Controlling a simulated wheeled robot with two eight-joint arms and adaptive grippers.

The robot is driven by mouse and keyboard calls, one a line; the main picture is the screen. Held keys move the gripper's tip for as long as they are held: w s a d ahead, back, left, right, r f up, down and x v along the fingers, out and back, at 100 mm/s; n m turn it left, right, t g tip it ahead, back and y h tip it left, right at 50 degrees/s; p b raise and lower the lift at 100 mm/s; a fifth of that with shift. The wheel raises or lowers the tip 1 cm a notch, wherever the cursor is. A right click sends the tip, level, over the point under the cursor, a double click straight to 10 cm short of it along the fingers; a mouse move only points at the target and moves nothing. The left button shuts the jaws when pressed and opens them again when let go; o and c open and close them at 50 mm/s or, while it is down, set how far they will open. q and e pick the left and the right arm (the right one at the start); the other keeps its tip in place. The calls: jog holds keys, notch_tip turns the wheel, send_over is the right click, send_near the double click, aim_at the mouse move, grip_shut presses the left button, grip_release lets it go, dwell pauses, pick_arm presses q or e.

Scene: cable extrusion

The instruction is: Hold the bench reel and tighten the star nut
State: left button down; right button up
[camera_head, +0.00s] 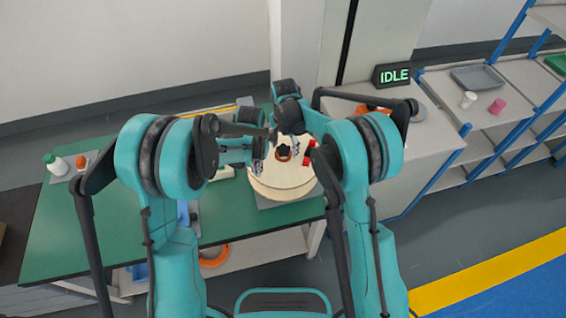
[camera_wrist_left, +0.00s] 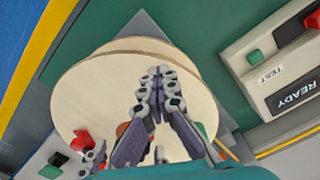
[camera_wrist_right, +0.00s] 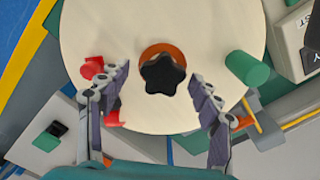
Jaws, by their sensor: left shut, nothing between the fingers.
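The bench reel (camera_head: 283,185) is a round pale wooden disc at the table's right end; it also shows in the left wrist view (camera_wrist_left: 90,85) and right wrist view (camera_wrist_right: 95,30). The black star nut (camera_wrist_right: 163,75) sits at its centre on an orange hub. My right gripper (camera_wrist_right: 160,74) is open over the reel, one finger on each side of the nut, apart from it. My left gripper (camera_wrist_left: 157,73) is shut and empty above the reel face, beside the hub; it also shows in the head view (camera_head: 257,166). It hides the nut in its own wrist view.
A READY box (camera_wrist_left: 290,80) stands beside the reel. The green table (camera_head: 90,225) has free room at left. An IDLE sign (camera_head: 394,76) stands behind.

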pick_arm(q)
jog(key=shift+s+d, duration=0.25)
jog(key=shift+d, duration=0.2)
pick_arm(e)
jog(key=shift+w+a, duration=0.2)
jog(key=shift+a, duration=0.15)
jog(key=shift+n, duration=1)
pick_arm(q)
jog(key=shift+w+a, duration=0.1)
pick_arm(e)
jog(key=n, duration=0.5)
jog(key=shift+s+d, duration=0.1)
jog(key=shift+d, duration=0.05)
jog(key=n, duration=0.3)
jog(key=shift+n, duration=0.3)
pick_arm(q)
jog(key=shift+a, duration=0.1)
pick_arm(e)
jog(key=n, duration=0.3)
jog(key=shift+n, duration=0.4)
